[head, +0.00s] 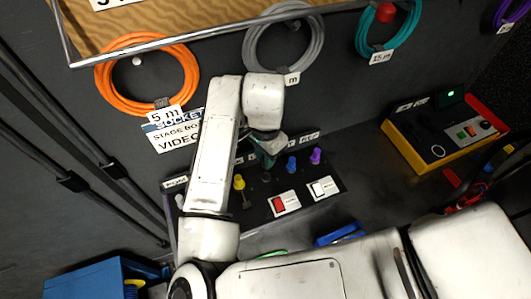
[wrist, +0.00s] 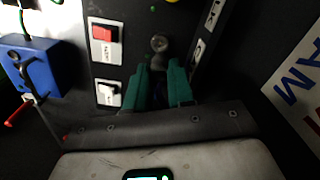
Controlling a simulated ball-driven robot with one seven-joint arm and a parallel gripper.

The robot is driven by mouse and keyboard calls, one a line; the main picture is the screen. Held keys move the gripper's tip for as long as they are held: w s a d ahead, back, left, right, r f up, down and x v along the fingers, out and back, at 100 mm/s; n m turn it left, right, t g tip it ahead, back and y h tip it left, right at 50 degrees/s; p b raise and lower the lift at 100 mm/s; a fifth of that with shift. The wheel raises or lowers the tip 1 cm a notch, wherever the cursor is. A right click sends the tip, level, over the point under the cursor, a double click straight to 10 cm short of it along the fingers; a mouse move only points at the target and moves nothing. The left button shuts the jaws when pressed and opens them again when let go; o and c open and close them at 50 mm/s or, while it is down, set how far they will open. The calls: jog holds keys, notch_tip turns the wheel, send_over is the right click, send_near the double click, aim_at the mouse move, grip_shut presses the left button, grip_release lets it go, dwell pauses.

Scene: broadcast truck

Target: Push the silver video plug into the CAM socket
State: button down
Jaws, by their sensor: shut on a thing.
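In the wrist view, my gripper (wrist: 160,69) has its two teal fingers close together. A grey metallic plug (wrist: 158,45) with a rounded end shows at the fingertips, in line with the gap between them. Its lower part is hidden by the fingers. In the head view, my gripper (head: 268,150) is over the back row of the dark socket panel (head: 240,212), partly hidden behind my wrist. A dark round piece (head: 266,176) shows just below it, between a yellow plug and a blue plug. I cannot read the CAM label or tell whether the plug is seated.
The yellow plug (head: 239,182), blue plug (head: 291,165) and purple plug (head: 316,156) stand close along the panel. A red switch (head: 281,203) and white switch (head: 323,188) are in front. A yellow-edged box (head: 440,130) stands to the right. Coiled cables hang on the wall above.

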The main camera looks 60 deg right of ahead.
jog(key=shift+f+b, duration=1.05)
jog(key=shift+f, duration=0.65)
jog(key=shift+f+b, duration=0.85)
jog(key=shift+f, duration=0.3)
jog(key=c, duration=0.9)
grip_release()
notch_tip(320, 180, up, 11)
jog(key=shift+f, duration=0.1)
jog(key=shift+a, duration=0.1)
dwell(0.4)
